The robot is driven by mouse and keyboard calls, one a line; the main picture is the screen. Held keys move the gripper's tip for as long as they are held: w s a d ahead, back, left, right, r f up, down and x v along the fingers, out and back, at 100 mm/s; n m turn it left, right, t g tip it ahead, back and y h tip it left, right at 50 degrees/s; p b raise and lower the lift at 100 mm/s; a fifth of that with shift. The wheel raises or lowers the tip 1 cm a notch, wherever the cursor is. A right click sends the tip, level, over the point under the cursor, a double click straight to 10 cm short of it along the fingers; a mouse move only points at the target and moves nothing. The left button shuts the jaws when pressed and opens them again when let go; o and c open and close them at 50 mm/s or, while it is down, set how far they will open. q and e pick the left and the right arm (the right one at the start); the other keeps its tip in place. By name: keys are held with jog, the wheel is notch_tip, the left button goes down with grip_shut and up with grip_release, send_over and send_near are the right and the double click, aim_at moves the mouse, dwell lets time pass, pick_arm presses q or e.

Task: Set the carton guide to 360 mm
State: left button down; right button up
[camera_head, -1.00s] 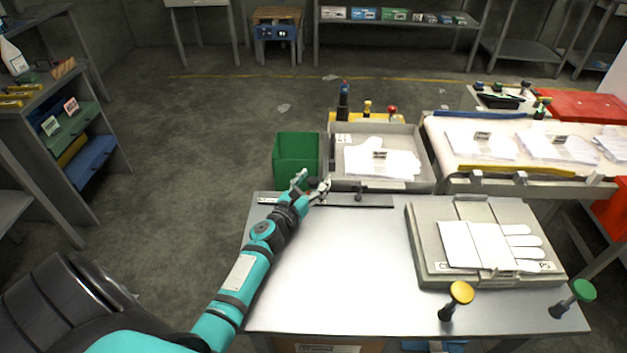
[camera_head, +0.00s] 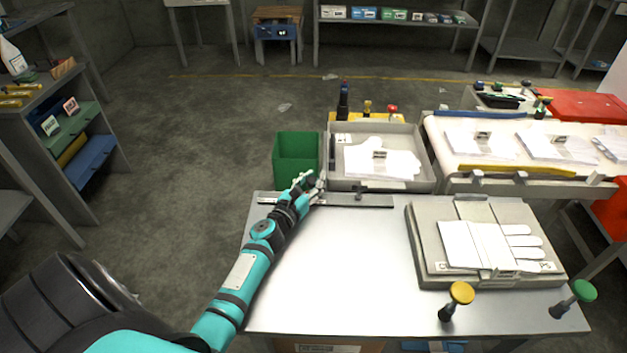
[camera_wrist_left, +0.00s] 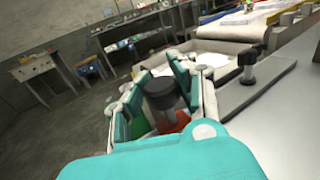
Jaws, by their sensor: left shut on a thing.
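The carton guide is a dark flat rail (camera_head: 345,201) along the back edge of the steel table, and it also shows in the left wrist view (camera_wrist_left: 255,86). A dark upright post (camera_head: 360,188) stands on it right of my gripper; the post shows in the left wrist view (camera_wrist_left: 247,68) too. My left gripper (camera_head: 309,181) is at the left part of the rail. In the left wrist view its fingers are shut on a round black knob (camera_wrist_left: 160,93). The scale marks are too small to read. My right gripper is not in view.
A green bin (camera_head: 296,150) and a grey tray (camera_head: 335,184) with white gloves stand just behind the rail. A glove press plate (camera_head: 430,262) lies at the right, with yellow (camera_head: 461,292) and green (camera_head: 583,290) knobs in front. The table (camera_head: 335,260) middle is clear.

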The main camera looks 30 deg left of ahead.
pick_arm(q)
jog(key=s+a, duration=0.2)
jog(key=a, duration=0.1)
jog(key=s+a, duration=0.2)
jog(key=a, duration=0.1)
jog(key=s+a, duration=0.2)
jog(key=a, duration=0.1)
jog(key=shift+s+a+f+b, duration=0.15)
jog(key=shift+a+f+b, duration=0.15)
jog(key=shift+b, duration=0.1)
jog(key=c, duration=1.5)
grip_release()
jog(key=o, duration=0.5)
jog(key=shift+s+r, duration=0.15)
jog(key=shift+r, duration=0.05)
jog(key=shift+o, duration=0.3)
jog(key=s, duration=0.8)
jog(key=s+d, duration=0.1)
jog(key=s, duration=0.2)
jog(key=shift+s, duration=0.4)
